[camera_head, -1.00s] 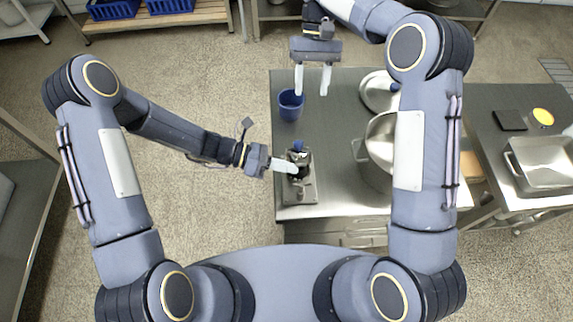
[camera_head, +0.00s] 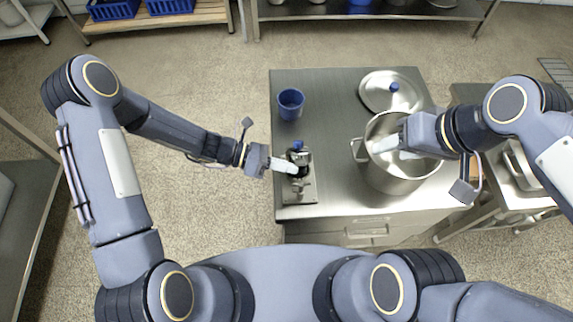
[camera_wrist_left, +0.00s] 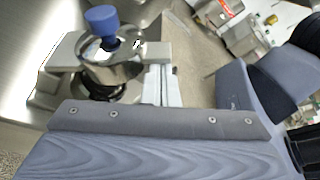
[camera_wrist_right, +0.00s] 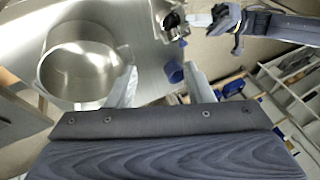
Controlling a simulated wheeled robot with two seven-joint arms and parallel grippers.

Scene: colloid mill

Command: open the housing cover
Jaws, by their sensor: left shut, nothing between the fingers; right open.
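The colloid mill (camera_head: 300,188) stands at the table's front left corner, with a blue knob (camera_head: 298,146) on top. In the left wrist view its round metal housing (camera_wrist_left: 112,68) and the blue knob (camera_wrist_left: 101,19) are seen close up. My left gripper (camera_head: 294,169) is shut and empty, its fingertips right beside the housing; in that view the fingers (camera_wrist_left: 160,84) lie along the housing's right side. Whether they touch it I cannot tell. My right gripper (camera_head: 382,150) is open and empty, above the pot; its spread fingers show in the right wrist view (camera_wrist_right: 165,85).
A large steel pot (camera_head: 395,182) stands at the table's right, with a lid (camera_head: 372,96) behind it. A blue cup (camera_head: 290,104) stands at the back left. The middle of the metal table (camera_head: 330,130) is clear.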

